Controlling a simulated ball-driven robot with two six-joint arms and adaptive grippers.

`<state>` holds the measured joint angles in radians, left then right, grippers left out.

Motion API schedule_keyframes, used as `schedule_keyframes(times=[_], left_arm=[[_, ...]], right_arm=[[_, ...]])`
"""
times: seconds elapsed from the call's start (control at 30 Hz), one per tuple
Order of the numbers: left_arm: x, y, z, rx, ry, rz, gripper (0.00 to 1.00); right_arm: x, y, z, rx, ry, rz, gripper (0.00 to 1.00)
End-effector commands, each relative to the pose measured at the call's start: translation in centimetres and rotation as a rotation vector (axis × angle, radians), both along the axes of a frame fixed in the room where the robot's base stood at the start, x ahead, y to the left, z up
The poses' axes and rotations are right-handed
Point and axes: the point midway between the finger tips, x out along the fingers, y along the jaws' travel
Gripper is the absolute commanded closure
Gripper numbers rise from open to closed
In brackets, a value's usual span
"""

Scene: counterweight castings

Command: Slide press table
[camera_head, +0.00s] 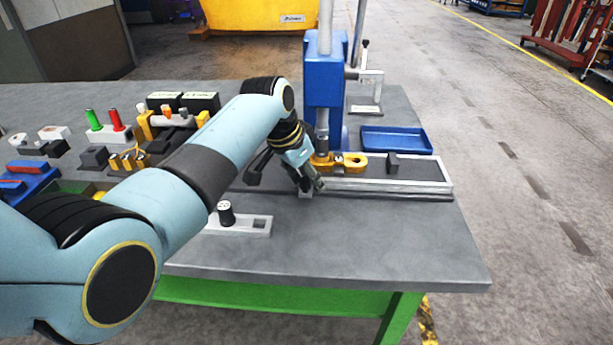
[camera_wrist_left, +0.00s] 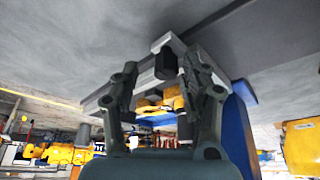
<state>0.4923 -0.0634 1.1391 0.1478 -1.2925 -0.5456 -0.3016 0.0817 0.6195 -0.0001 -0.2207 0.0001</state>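The press (camera_head: 325,85) is a blue column with a grey ram at the back middle of the bench. Its table (camera_head: 420,172) is a dark plate along pale rails, running right from under the ram. A yellow casting (camera_head: 352,162) lies at its left end, under the ram. A small dark block (camera_head: 392,164) stands farther right on it. My left gripper (camera_head: 290,180) is at the left end of the rails, fingers spread. In the left wrist view, the open fingers (camera_wrist_left: 160,64) stand either side of a dark knob (camera_wrist_left: 165,63) on a pale bar. Contact is unclear. My right gripper is not shown.
A blue tray (camera_head: 396,140) lies behind the rails. A pale plate with a black knob (camera_head: 226,214) lies in front of my left gripper. Small fixtures, including green and red handles (camera_head: 105,122), crowd the bench's left. The front right of the bench (camera_head: 400,240) is clear.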

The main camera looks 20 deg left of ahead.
Motion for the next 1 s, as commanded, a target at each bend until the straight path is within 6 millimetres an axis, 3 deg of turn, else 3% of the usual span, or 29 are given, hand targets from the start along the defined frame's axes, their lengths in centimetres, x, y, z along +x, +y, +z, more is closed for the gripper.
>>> schedule_keyframes(times=[0.27, 0.7, 1.0], left_arm=[[-0.2, 0.4, 1.1, 0.002, -0.004, 0.001, 0.55], [-3.2, 2.0, 9.4, 0.002, -0.004, -0.001, 0.55], [-3.9, 2.3, 11.1, 0.001, 0.001, -0.001, 0.55]], right_arm=[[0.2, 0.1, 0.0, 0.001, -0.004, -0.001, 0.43], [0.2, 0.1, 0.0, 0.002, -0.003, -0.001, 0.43], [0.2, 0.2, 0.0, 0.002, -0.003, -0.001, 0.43]])
